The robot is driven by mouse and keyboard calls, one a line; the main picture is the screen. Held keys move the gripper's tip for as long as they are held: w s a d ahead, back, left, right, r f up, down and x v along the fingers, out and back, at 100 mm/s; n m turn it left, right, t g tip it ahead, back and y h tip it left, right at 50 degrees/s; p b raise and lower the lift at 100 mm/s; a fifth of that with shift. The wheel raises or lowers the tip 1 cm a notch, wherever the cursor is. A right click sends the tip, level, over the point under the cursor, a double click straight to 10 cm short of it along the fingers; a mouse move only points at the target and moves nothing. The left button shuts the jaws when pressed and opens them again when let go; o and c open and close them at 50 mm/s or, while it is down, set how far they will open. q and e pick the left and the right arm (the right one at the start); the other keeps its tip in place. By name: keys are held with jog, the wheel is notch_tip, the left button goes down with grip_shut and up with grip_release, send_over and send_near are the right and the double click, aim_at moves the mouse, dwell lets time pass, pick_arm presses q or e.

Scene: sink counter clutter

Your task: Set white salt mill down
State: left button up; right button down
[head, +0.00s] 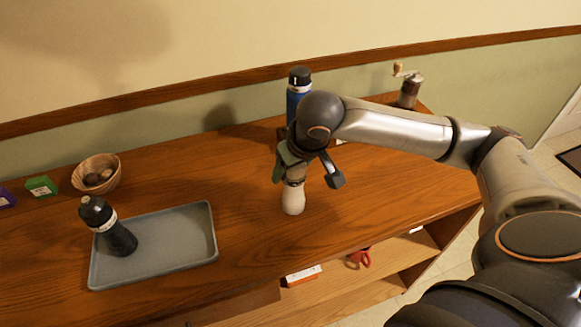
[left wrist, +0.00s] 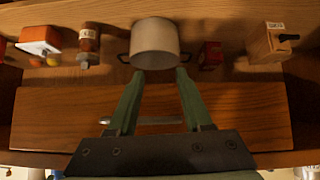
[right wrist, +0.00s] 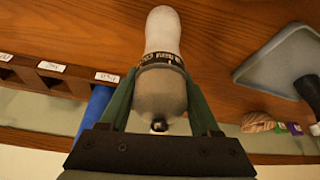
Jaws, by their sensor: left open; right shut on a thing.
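The white salt mill (head: 293,200) is upright in the head view, its base at or just above the wooden counter; I cannot tell if it touches. My right gripper (head: 291,172) comes down over it and is shut on its upper part. In the right wrist view the mill (right wrist: 163,32) lies between the green fingers of the gripper (right wrist: 160,75), with a dark lettered band and a small dark knob. My left gripper (left wrist: 157,74) is open and empty in the left wrist view, facing a shelf; it is not in the head view.
A grey tray (head: 175,260) with a dark bottle (head: 118,238) is at left, near a wicker bowl (head: 108,187) and green box (head: 41,186). A blue bottle (head: 298,80) and a grinder (head: 409,92) stand behind. A pot (left wrist: 155,45) faces the left gripper.

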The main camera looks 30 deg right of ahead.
jog(key=shift+c, duration=0.6)
grip_release()
jog(key=p+v, duration=0.2)
jog(key=v, duration=1)
jog(key=shift+r, duration=0.2)
